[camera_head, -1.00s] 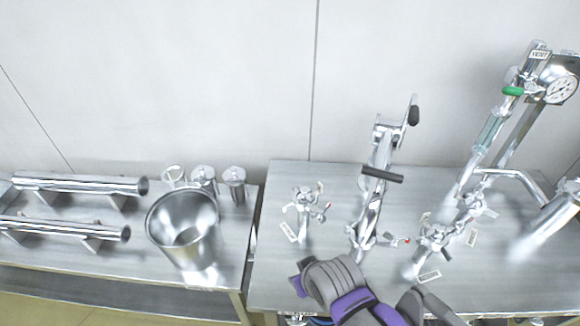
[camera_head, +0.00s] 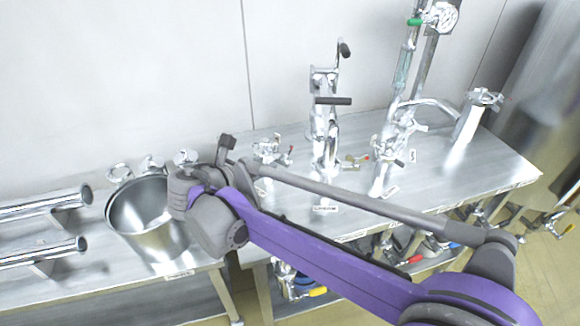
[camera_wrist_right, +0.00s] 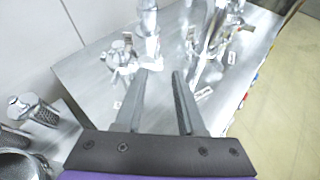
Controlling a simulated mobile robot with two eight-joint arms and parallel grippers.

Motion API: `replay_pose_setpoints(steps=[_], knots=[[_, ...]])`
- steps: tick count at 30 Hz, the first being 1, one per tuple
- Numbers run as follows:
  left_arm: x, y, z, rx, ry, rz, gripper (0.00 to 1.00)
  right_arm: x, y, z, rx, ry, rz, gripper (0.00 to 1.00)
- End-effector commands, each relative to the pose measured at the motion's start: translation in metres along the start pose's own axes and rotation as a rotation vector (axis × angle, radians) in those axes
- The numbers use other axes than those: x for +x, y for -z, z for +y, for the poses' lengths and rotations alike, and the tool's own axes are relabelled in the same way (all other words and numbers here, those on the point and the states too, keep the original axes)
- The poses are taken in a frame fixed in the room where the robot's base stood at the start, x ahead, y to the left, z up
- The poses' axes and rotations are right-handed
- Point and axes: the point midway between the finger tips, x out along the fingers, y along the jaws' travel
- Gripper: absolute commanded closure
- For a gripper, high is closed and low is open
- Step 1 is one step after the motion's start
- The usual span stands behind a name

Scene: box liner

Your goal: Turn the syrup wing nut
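Several steel pipe fittings with clamps and small tags stand on the right-hand bench. I cannot read the tags, so I cannot tell which wing nut is the syrup one. A short fitting (camera_head: 268,152) is at the left, a tall fitting (camera_head: 322,125) with a black handle in the middle, and a branched fitting (camera_head: 395,145) further right. My right gripper (camera_head: 226,146) is over the bench's left end, left of the short fitting. In the right wrist view its fingers (camera_wrist_right: 160,74) are apart and empty, pointing toward the fittings. My left gripper is out of view.
A steel pot (camera_head: 150,225) and lidded jars stand on the left bench, beside horizontal pipes (camera_head: 40,205). A gauge (camera_head: 446,17) is at the upper right. Valves hang under the right bench (camera_head: 480,170). My right arm crosses in front of that bench.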

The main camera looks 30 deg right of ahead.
Motion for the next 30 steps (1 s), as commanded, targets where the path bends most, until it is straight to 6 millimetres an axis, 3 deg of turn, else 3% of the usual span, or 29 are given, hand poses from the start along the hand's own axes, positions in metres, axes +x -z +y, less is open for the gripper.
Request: replay_pose_setpoints(steps=[7, 21, 30], knots=[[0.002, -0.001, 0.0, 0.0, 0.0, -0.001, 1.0, 0.011, -0.005, 0.009, -0.062, 0.002, -0.041, 0.61], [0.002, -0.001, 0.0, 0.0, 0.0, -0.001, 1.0, 0.093, -0.008, 0.008, -0.057, 0.002, -0.038, 0.61], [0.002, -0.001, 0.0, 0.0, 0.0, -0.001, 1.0, 0.107, -0.009, 0.008, -0.059, 0.0, -0.037, 0.61]])
